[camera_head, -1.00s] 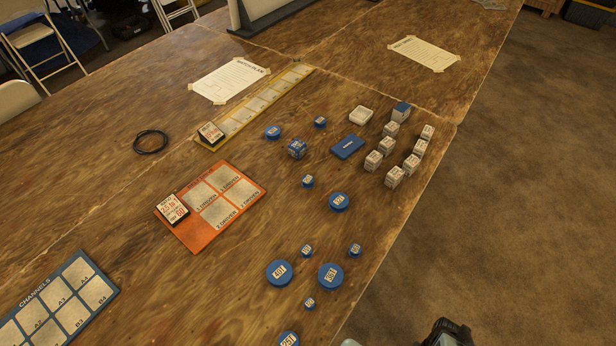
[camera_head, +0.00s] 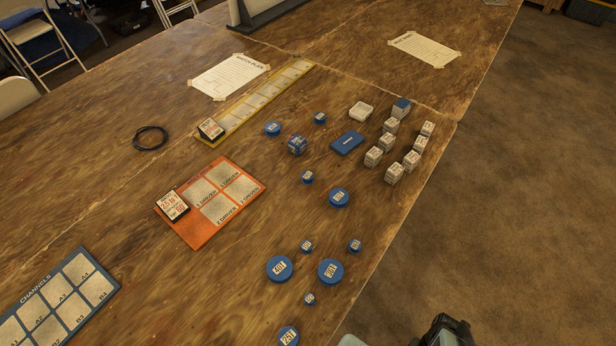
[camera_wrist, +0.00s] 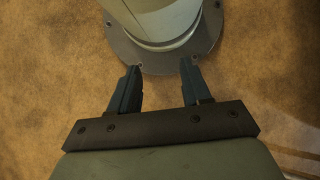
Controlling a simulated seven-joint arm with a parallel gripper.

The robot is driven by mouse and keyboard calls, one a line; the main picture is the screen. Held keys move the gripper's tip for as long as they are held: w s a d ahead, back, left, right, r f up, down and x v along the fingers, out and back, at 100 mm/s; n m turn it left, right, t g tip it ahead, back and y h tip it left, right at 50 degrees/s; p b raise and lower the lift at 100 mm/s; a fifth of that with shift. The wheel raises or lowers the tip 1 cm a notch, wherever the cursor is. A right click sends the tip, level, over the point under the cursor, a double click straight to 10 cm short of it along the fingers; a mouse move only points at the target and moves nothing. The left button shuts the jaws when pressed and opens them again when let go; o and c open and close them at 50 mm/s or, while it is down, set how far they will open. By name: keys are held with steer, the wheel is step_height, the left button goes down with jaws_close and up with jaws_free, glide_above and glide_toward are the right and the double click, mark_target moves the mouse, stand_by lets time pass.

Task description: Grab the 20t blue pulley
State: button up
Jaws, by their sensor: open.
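Several round blue pulleys with pale number labels lie flat on the wooden table. The small ones are at the middle (camera_head: 308,177), the upper middle (camera_head: 319,118), the lower middle (camera_head: 306,246), the lower right (camera_head: 355,245) and the lower front (camera_head: 309,299). Their labels are too small to read surely, so I cannot tell which is 20t. Larger pulleys include one that reads like 40T (camera_head: 279,269) and one like 25T (camera_head: 289,337). In the wrist view my gripper (camera_wrist: 161,68) is open and empty, over the brown floor, away from the pulleys.
An orange board (camera_head: 208,238) with a card, a blue channels board (camera_head: 103,319), a yellow strip (camera_head: 233,127) and a black cable loop (camera_head: 150,148) lie to the left. Several pale blocks (camera_head: 373,157), a white tray (camera_head: 361,111) and a blue box (camera_head: 347,142) stand toward the right edge.

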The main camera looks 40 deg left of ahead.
steer(key=o, duration=0.4)
steer(key=shift+c, duration=0.2)
